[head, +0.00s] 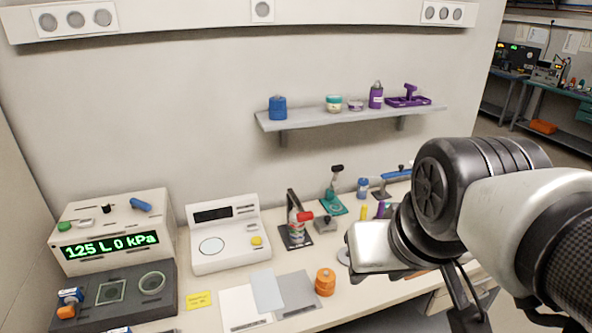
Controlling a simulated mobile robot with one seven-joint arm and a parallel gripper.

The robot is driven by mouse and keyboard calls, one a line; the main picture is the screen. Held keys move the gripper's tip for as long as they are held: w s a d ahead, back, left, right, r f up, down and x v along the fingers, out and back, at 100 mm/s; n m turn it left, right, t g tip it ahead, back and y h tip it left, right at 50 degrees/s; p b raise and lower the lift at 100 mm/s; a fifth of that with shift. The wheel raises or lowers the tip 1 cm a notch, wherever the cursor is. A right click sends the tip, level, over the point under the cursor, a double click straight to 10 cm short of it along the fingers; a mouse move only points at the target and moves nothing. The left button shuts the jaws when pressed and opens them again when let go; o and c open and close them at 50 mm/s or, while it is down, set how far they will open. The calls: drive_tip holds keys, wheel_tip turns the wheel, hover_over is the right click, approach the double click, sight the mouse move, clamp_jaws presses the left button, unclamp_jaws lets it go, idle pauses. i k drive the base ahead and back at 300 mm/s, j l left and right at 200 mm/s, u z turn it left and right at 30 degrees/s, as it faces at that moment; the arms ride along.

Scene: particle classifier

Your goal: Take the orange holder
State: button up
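An orange, spool-like round piece (325,282) stands on the bench near its front edge, beside a grey sheet. I cannot tell whether it is the orange holder. A small orange strip (421,272) also shows on the bench, mostly hidden under my wrist. My gripper (372,252) hangs over the right part of the bench, to the right of the round orange piece and apart from it. Its fingers are not clear from this angle, so I cannot tell if it is open or holds anything.
A display box (112,232) and a white scale-like device (225,235) stand at the left. Several small tools stand along the back. A wall shelf (350,118) holds jars and purple items. White and grey sheets (298,292) lie at the front.

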sight(321, 292)
drive_tip(key=i+j+z, duration=0.1)
drive_tip(key=z, duration=0.3)
drive_tip(key=j+z, duration=0.1)
drive_tip(key=z, duration=0.3)
drive_tip(key=i+j+z, duration=0.1)
drive_tip(key=z, duration=0.3)
drive_tip(key=j+z, duration=0.15)
drive_tip(key=z, duration=0.25)
